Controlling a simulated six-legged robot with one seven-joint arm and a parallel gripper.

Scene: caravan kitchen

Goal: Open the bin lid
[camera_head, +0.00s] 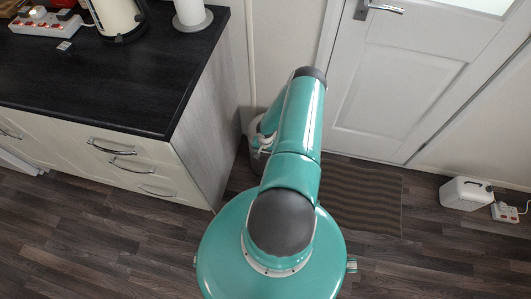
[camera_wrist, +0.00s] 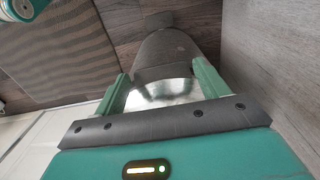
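The bin (camera_wrist: 172,48) shows in the wrist view as a rounded dark grey shape beside the wood-grain panel. A shiny silver surface, apparently its lid (camera_wrist: 160,92), lies below and between my fingers. The lid looks shut, though my gripper hides part of it. My gripper (camera_wrist: 163,72) is open, with its two teal fingers spread wide and nothing held between them. I cannot tell whether the fingers touch the lid. In the head view my arm covers most of the bin, in the corner by the end of the counter.
The black-topped counter (camera_head: 110,85) stands left of my arm, its end panel (camera_head: 208,135) close to the bin. A white door (camera_head: 400,85) and a striped mat (camera_head: 365,200) lie to the right. Floor between is clear.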

